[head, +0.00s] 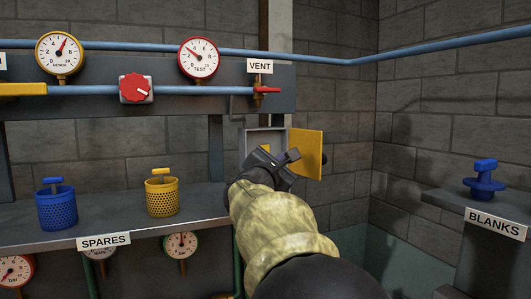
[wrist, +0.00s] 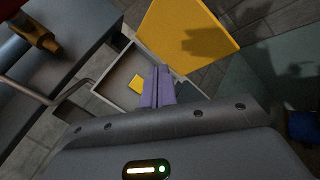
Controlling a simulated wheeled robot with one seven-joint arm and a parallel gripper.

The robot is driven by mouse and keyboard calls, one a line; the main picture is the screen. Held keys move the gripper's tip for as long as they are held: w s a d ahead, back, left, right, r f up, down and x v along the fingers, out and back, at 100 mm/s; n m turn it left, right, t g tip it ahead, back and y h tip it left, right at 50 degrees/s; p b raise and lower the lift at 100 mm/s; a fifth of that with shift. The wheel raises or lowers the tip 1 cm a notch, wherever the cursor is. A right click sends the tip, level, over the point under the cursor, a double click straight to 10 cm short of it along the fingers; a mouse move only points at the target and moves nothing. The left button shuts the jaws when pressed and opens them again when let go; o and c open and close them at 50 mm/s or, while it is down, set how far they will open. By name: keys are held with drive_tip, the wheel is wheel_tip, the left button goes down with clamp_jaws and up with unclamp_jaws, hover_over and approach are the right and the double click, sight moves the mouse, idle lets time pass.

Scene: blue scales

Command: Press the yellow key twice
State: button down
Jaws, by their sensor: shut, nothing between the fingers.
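The yellow key (wrist: 135,85) shows as a small yellow square inside an open grey box (wrist: 112,92) in the wrist view. In the head view the box (head: 252,143) is on the wall, and a sliver of the key (head: 265,149) shows above my gripper (head: 272,162). The box's yellow door (head: 306,154) is swung open to the right. My gripper's purple fingers (wrist: 158,72) are shut and empty. In the wrist view they point toward the box, just right of the key; whether they touch anything cannot be told.
A shelf (head: 110,226) at left holds a blue basket (head: 56,207) and a yellow basket (head: 162,196). A red-handled vent valve (head: 266,90) and a blue pipe (head: 200,91) are above the box. A blue part (head: 484,182) stands on the right ledge.

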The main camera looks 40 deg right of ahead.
drive_tip(key=w+d+p, duration=0.2)
drive_tip(key=w+p, duration=0.1)
drive_tip(key=w, duration=0.5)
drive_tip(key=shift+w+p, duration=0.25)
drive_tip(key=shift+p, duration=0.05)
idle(1.8)
drive_tip(key=shift+w+d, duration=0.1)
drive_tip(key=shift+w, duration=0.35)
drive_tip(key=shift+w+d, duration=0.1)
drive_tip(key=shift+w, duration=0.2)
idle(0.7)
idle(0.3)
drive_tip(key=shift+s+a+b, duration=0.2)
drive_tip(key=shift+s+b, duration=0.55)
drive_tip(key=shift+b, duration=0.1)
drive_tip(key=shift+s+f, duration=0.1)
